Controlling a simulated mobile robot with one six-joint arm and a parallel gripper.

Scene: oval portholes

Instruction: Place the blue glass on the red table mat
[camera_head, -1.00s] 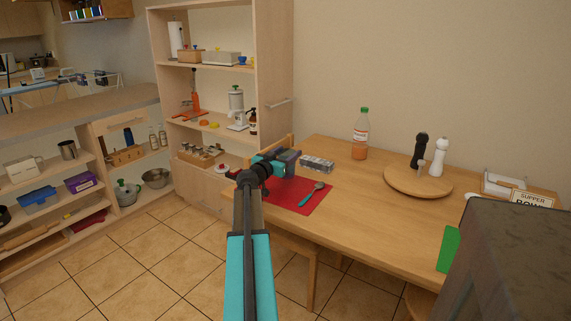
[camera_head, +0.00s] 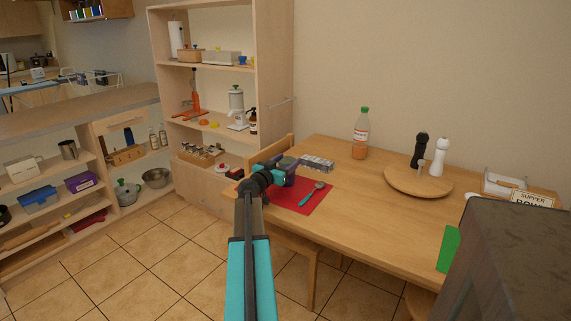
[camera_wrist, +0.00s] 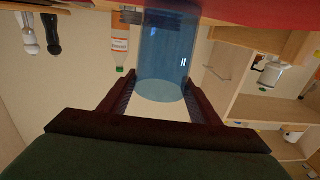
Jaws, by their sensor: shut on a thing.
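The blue glass (camera_wrist: 168,50) is see-through and stands between the two fingers of my gripper (camera_wrist: 160,100) in the wrist view, which is upside down. The fingers are shut on its sides. In the head view my gripper (camera_head: 288,176) is over the back left part of the red table mat (camera_head: 288,195), and the glass is mostly hidden there. The red mat also shows along the top edge of the wrist view (camera_wrist: 250,12). Whether the glass touches the mat cannot be told.
A spoon with a teal handle (camera_head: 311,194) lies on the mat's right part. A small box (camera_head: 318,164) is just behind the mat. A bottle (camera_head: 361,135) and a round wooden board (camera_head: 418,181) with two mills stand farther right. A chair (camera_head: 268,150) is at the table's left end.

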